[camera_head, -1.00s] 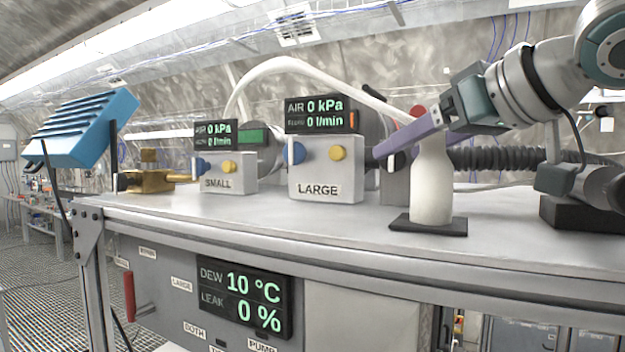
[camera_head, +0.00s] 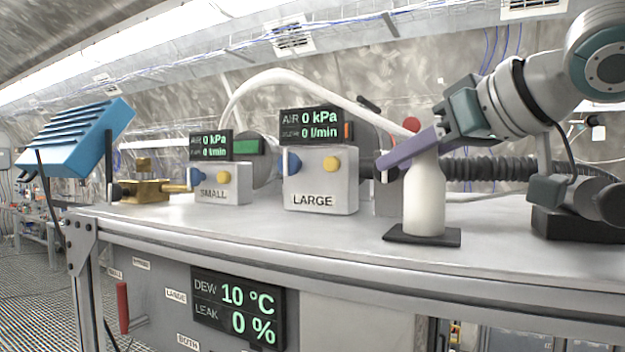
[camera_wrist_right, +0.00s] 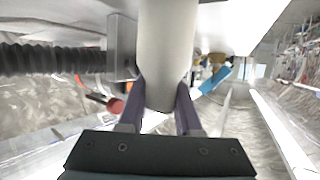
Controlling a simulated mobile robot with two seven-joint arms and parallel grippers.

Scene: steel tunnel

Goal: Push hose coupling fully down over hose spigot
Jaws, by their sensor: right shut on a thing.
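My right gripper (camera_head: 408,152) has slim purple fingers, shut at the top of a pale, bottle-shaped piece (camera_head: 425,200). This piece stands upright on a flat black plate (camera_head: 421,236) on the bench. A white hose (camera_head: 345,90) arches over from behind the two units and runs down to the fingers, which hide its end. I take the held part to be the hose coupling, but its edges and the spigot cannot be told apart. In the right wrist view, the fingers (camera_wrist_right: 160,108) flank the narrow end of the pale cylinder (camera_wrist_right: 167,50). My left gripper is not in view.
The SMALL unit (camera_head: 218,187) and LARGE unit (camera_head: 322,180) stand left of the plate. A black corrugated hose (camera_head: 490,167) runs behind. A brass fitting (camera_head: 152,190) and a tilted blue ribbed box (camera_head: 80,140) are at far left. The front bench strip is clear.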

